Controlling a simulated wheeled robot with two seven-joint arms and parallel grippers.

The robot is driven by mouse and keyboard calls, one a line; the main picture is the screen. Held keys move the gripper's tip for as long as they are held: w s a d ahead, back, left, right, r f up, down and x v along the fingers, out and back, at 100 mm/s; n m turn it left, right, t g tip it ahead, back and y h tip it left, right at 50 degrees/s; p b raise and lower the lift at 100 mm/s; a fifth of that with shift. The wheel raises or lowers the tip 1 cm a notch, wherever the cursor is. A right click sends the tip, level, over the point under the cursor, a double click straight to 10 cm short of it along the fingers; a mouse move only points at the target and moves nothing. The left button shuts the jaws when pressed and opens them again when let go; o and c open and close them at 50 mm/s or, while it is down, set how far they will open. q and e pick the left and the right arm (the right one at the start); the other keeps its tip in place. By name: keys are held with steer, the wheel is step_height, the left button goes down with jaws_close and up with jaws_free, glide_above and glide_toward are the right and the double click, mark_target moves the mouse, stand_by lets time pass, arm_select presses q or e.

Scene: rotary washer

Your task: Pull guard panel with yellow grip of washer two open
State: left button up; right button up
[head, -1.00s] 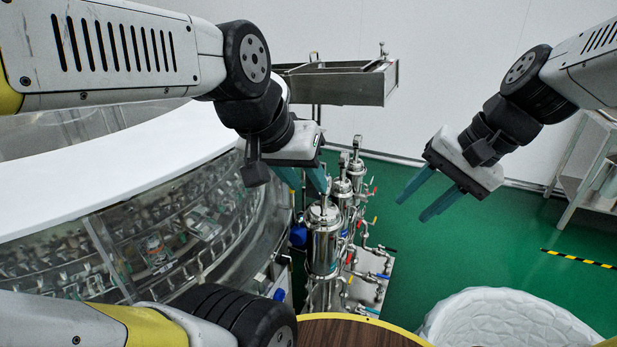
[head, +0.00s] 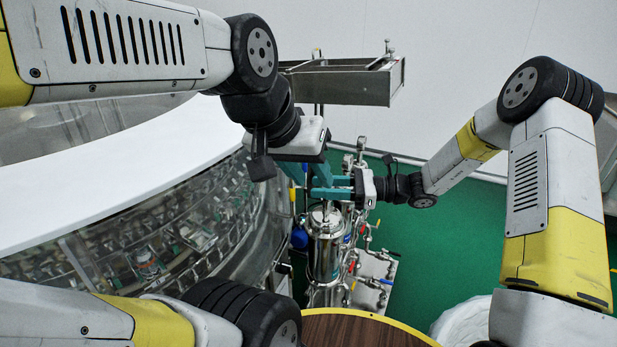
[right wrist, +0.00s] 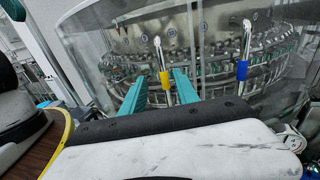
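The washer's clear guard panel (right wrist: 215,50) shows in the right wrist view. It has a handle with a yellow grip (right wrist: 166,86) and another with a blue grip (right wrist: 242,71). My right gripper (right wrist: 160,92) is open, and the yellow grip appears between its teal fingers, a little beyond them. I cannot tell whether they touch. In the head view my right gripper (head: 328,188) points left toward the washer, and the yellow grip (head: 293,194) shows just left of its fingertips. My left gripper (head: 308,176) is open and empty, pointing down, and overlaps the right fingers in the picture.
Steel filter canisters (head: 325,255) with pipes and coloured valves stand below the grippers. A metal trough (head: 345,82) juts out behind. Green floor (head: 430,245) is free at the right.

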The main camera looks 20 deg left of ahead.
mark_target(292, 187)
steer(key=shift+m, duration=0.3)
steer(key=x, duration=0.8)
steer(key=shift+w+a+f, duration=0.1)
steer(key=shift+w+f, duration=0.05)
steer(key=shift+w, duration=0.1)
jaws_close()
stand_by(0.8)
